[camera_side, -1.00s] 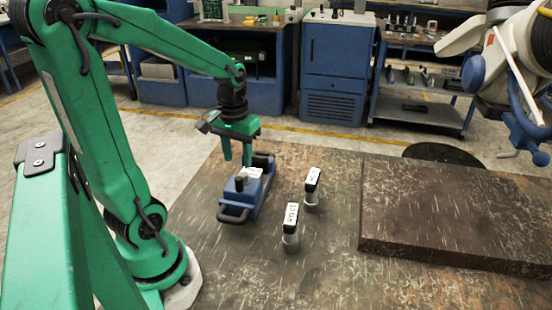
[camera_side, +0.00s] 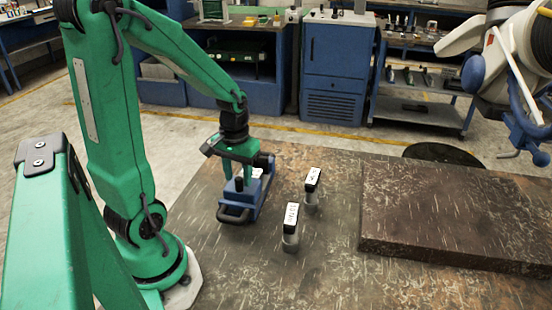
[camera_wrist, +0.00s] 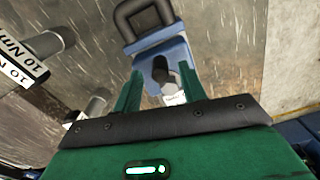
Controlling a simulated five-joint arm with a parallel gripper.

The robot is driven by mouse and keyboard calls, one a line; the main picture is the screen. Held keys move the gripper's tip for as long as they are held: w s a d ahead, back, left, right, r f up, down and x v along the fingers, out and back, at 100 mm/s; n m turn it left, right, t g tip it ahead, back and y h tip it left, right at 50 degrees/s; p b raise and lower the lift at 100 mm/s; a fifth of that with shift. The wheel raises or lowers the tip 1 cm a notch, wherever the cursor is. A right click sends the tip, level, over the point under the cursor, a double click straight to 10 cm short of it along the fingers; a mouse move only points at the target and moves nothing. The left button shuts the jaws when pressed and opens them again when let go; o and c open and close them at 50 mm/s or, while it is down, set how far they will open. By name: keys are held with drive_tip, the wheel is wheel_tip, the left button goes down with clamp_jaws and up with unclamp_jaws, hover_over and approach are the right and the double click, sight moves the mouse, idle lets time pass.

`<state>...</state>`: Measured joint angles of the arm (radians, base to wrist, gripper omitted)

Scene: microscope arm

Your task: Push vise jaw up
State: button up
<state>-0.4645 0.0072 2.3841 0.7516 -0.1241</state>
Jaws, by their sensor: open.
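A blue vise (camera_side: 252,203) with a dark handle loop at its near end sits on the worn brown table. It also shows in the wrist view (camera_wrist: 167,54), with a dark upright knob on its body. My gripper (camera_side: 241,178) points down over the vise. Its two green fingers are apart, and in the wrist view my gripper (camera_wrist: 162,85) has one finger on each side of the vise body and knob. I cannot tell whether the fingers touch the vise. The vise jaw itself is largely hidden by my gripper.
Two grey cylindrical tools with black-and-white labels, one nearer (camera_side: 291,228) and one farther (camera_side: 311,190), stand right of the vise. A thick dark slab (camera_side: 455,215) lies farther right. The table front, right of my base, is clear.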

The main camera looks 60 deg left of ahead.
drive_tip(key=shift+f, duration=1)
clamp_jaws()
